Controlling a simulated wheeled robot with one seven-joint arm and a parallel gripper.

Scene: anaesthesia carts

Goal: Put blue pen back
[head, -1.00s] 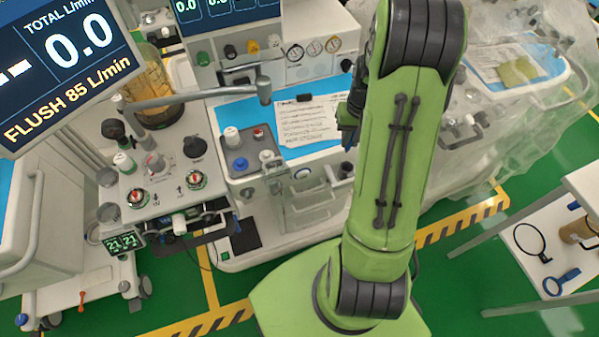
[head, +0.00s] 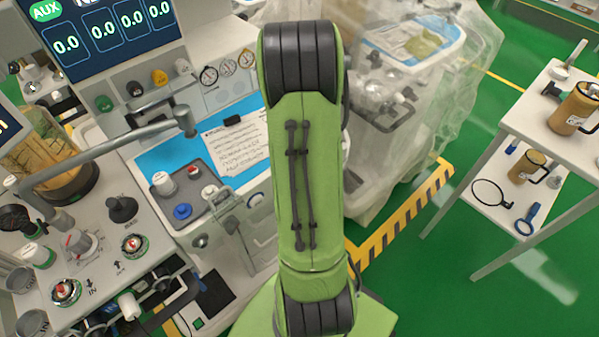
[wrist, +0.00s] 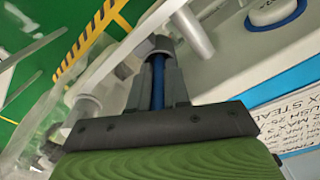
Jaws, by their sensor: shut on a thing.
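In the wrist view, my gripper (wrist: 158,70) is shut on the blue pen (wrist: 158,84), a thin dark-blue shaft between its two grey fingers. A grey rounded piece shows at the far end of the fingers; I cannot tell whether it belongs to the pen. A pale tube (wrist: 192,32) lies close beyond the fingertips, to their right; I cannot tell whether they touch. In the head view, my green arm hides my gripper and the pen. No place for the pen can be made out with certainty.
The anaesthesia cart has a blue worktop (head: 163,157), a printed sheet (head: 233,145) and a grey tray (head: 205,178) with small bottles. A metal boom (head: 110,146) crosses above it. A plastic-draped cart (head: 385,120) stands behind my arm. A white table (head: 540,115) holds mugs at right.

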